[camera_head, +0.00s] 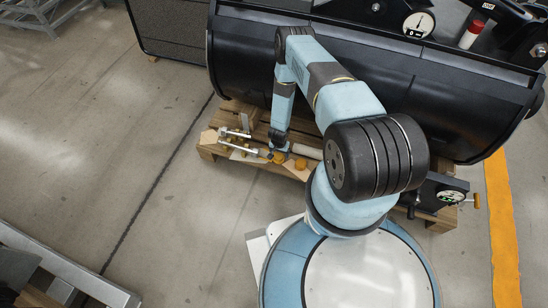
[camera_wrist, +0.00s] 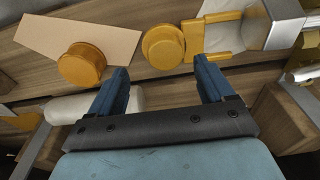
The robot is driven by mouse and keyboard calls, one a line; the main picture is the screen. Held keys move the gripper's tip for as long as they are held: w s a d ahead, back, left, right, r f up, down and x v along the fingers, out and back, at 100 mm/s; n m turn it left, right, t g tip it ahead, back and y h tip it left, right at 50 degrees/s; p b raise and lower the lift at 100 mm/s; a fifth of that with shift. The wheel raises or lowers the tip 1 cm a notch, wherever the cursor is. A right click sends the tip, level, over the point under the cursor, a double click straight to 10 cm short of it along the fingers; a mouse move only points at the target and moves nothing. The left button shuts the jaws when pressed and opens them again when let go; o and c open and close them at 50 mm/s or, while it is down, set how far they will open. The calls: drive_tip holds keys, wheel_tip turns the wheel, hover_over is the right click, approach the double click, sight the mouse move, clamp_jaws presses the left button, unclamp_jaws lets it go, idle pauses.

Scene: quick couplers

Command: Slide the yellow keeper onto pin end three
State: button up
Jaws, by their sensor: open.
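My gripper (camera_wrist: 160,78) is open and empty in the wrist view, with its two dark blue fingers spread apart. A yellow piece with a round stepped knob (camera_wrist: 163,46) and flat prongs beside it lies just beyond the fingertips; it looks like the keeper. A second yellow round piece (camera_wrist: 83,64) sits on a tan plate, left of the fingers. In the head view my gripper (camera_head: 278,146) is low over the pallet, close to small yellow pieces (camera_head: 278,157). I cannot tell which pin end is number three.
A wooden pallet (camera_head: 206,152) carries the loose parts under a large black bucket (camera_head: 445,105). A metal block (camera_wrist: 284,24) lies right of the prongs. Dials (camera_head: 418,24) stand at the upper right and lower right (camera_head: 450,197). The floor (camera_head: 110,110) at left is clear.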

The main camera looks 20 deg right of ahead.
sight(279, 156)
drive_tip(key=shift+w+f, duration=0.25)
drive_tip(key=shift+f, duration=0.95)
drive_tip(key=shift+w+f, duration=0.25)
drive_tip(key=shift+f, duration=0.95)
drive_tip(key=shift+c, duration=0.3)
drive_tip(key=c, duration=1.3)
drive_tip(key=shift+r, duration=0.1)
drive_tip(key=shift+r, duration=0.55)
drive_tip(key=s+d+r, duration=0.3)
drive_tip(key=s+r, duration=0.8)
drive_tip(key=s, duration=0.2)
drive_tip(key=shift+s+d+r, duration=0.2)
drive_tip(key=shift+s+r, duration=0.1)
drive_tip(key=shift+r, duration=0.1)
